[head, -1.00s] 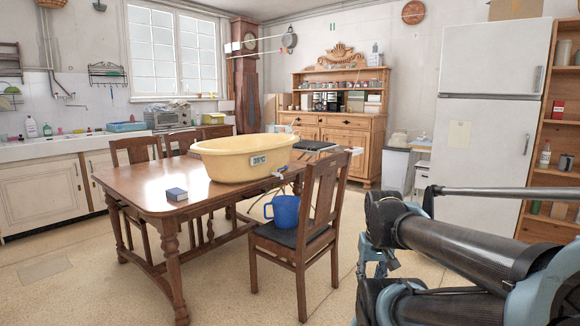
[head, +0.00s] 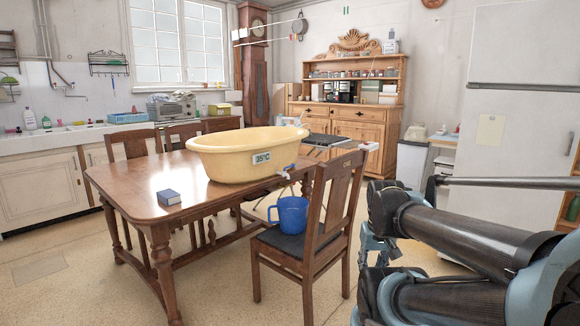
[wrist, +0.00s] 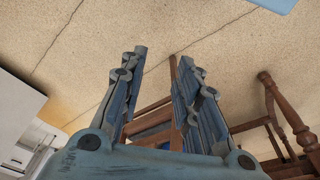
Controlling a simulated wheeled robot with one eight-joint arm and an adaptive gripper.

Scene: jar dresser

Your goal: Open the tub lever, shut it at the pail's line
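A yellow tub (head: 240,160) with a 35°C label stands on the wooden table (head: 120,180), near its right end. A small tap with a blue lever (head: 288,168) sticks out low on the tub's right side. A blue pail (head: 289,213) stands on the dark seat of a chair (head: 328,220), below the tap. Any line on the pail is too small to tell. In the wrist view my gripper (wrist: 160,65) is open and empty, its two fingers spread apart above the floor. In the head view my arm is at the right, away from the tub and pail.
The chair's back stands on the right of the pail, towards my arm. A dresser (head: 345,135) with jars and a white fridge (head: 520,130) stand behind. Floor around the chair is clear.

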